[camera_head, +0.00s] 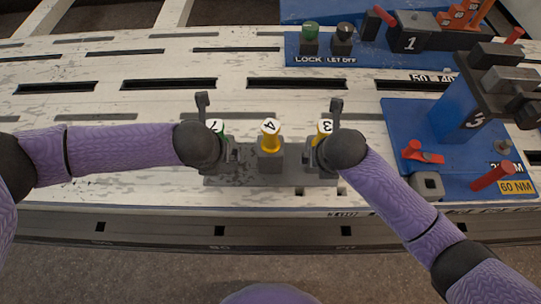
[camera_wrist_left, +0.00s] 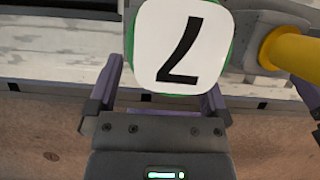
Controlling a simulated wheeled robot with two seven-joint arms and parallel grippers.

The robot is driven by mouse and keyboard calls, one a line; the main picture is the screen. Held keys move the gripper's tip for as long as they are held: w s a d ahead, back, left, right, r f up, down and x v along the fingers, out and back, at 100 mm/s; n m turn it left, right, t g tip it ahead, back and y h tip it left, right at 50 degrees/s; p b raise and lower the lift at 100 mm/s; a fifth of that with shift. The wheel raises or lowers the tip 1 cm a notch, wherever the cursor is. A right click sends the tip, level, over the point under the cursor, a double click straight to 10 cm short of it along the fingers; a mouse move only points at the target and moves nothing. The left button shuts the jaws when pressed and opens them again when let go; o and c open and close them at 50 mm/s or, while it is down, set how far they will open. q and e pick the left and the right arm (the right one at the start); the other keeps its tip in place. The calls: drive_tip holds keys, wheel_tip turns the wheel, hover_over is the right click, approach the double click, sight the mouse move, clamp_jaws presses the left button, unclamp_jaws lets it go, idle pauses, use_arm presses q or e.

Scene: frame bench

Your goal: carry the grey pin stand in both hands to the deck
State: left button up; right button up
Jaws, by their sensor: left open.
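The grey pin stand (camera_head: 240,177) sits on the white slotted bench near its front edge. A green pin with a numbered white top, a yellow pin marked 4 (camera_head: 270,130) and a yellow pin marked 3 (camera_head: 325,127) stand upright in it. My left gripper (camera_head: 218,153) is at the stand's left end, partly hidden by its wrist. In the left wrist view its fingers (camera_wrist_left: 158,82) are apart, with the green pin's white top (camera_wrist_left: 180,45) in front of them. My right gripper (camera_head: 319,153) is at the stand's right end; its fingers are mostly hidden. No surface is labelled as the deck.
Another blue plate (camera_head: 292,47) with LOCK and LET OFF knobs lies behind. The slotted white bench top (camera_head: 100,105) is clear behind and left of the stand.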

use_arm(q)
drive_tip(key=shift+x, duration=1.35)
use_arm(e)
drive_tip(key=shift+x, duration=1.35)
use_arm(q)
clamp_jaws()
use_arm(e)
clamp_jaws()
use_arm(q)
drive_tip(key=shift+w+r, duration=0.1)
drive_tip(key=shift+w, duration=0.05)
use_arm(e)
drive_tip(key=shift+w+r, duration=0.15)
